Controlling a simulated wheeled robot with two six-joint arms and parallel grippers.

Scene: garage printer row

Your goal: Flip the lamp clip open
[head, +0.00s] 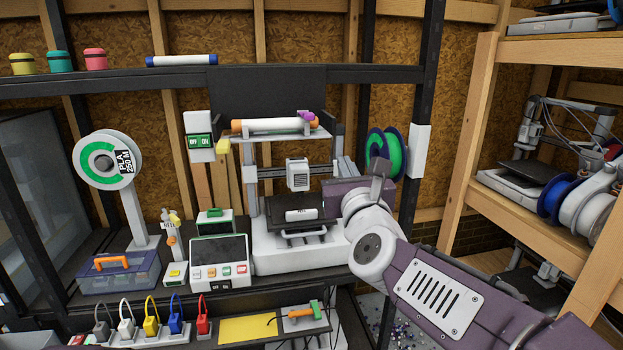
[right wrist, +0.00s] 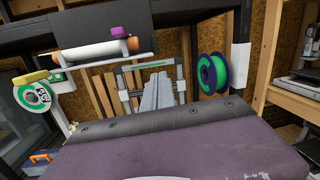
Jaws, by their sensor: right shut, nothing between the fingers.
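A white tube lamp (head: 270,125) with orange ends lies level on a small ledge above the printer. A purple piece (head: 304,116) sits on top near its right end and looks like the lamp clip; whether it is open or shut is too small to tell. In the right wrist view, the lamp (right wrist: 88,51) and the purple piece (right wrist: 120,31) show at the upper left. My right gripper (right wrist: 156,88) is shut and empty, below and right of the clip in that view, apart from it. In the head view, my wrist hides most of it. My left gripper is out of view.
A 3D printer (head: 290,255) stands below the lamp ledge. A blue spool with green filament (head: 396,155) hangs right of it, beside the dark rack post (head: 424,110). A control screen (head: 219,251) stands left of the printer. A wooden shelf (head: 545,215) stands at right.

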